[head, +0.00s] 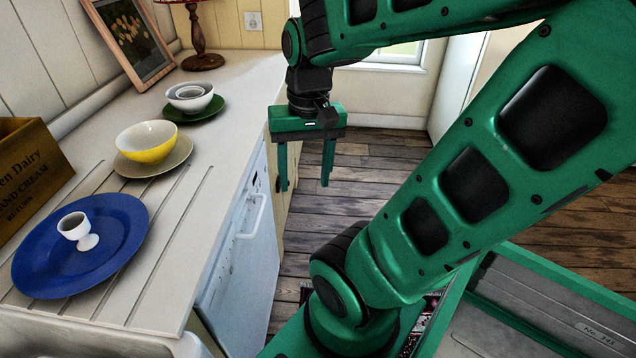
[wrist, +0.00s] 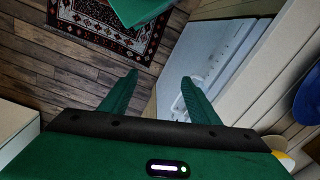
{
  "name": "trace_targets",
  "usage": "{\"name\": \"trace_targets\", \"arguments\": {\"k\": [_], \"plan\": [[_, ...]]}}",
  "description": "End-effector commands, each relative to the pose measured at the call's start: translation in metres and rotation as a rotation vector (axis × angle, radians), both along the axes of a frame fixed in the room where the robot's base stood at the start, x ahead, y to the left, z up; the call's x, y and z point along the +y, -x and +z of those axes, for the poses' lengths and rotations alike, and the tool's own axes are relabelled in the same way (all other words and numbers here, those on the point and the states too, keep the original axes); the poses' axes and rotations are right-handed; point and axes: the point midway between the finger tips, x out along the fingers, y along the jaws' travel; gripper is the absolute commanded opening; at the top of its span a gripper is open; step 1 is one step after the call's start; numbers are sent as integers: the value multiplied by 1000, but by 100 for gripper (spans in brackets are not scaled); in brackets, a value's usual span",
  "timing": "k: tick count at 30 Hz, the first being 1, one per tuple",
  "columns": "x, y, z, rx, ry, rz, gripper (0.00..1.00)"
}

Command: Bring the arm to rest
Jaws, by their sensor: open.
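My gripper (head: 307,178) hangs from my green arm, pointing down beside the counter's front edge, above the wooden floor. Its two fingers are apart with nothing between them. In the wrist view my gripper (wrist: 158,90) also shows open and empty, with floor and a white appliance front beyond the fingers. My arm is bent, with its large green link crossing the right half of the head view.
The counter (head: 240,100) at left holds a blue plate (head: 115,225) with a white egg cup (head: 78,230), a yellow bowl (head: 147,142), stacked white bowls (head: 190,95), a lamp (head: 200,35) and a wooden crate (head: 30,170). A white dishwasher (head: 240,260) stands below. A patterned rug (wrist: 110,25) lies on open floor.

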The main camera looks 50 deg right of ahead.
Motion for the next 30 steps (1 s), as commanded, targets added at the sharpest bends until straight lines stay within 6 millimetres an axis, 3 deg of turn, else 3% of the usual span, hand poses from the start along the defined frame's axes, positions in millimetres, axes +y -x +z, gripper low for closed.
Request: {"name": "trace_targets", "arguments": {"k": [3, 6, 18, 22, 25, 30], "plan": [[-8, 24, -7, 23, 16, 66, 56], [-9, 34, -11, 35, 21, 99, 56], [-10, 38, -12, 39, 24, 115, 56], [-10, 37, -12, 39, 24, 115, 26], [-10, 25, -17, 53, 23, 115, 26], [-10, 25, -17, 52, 23, 115, 26]]}}
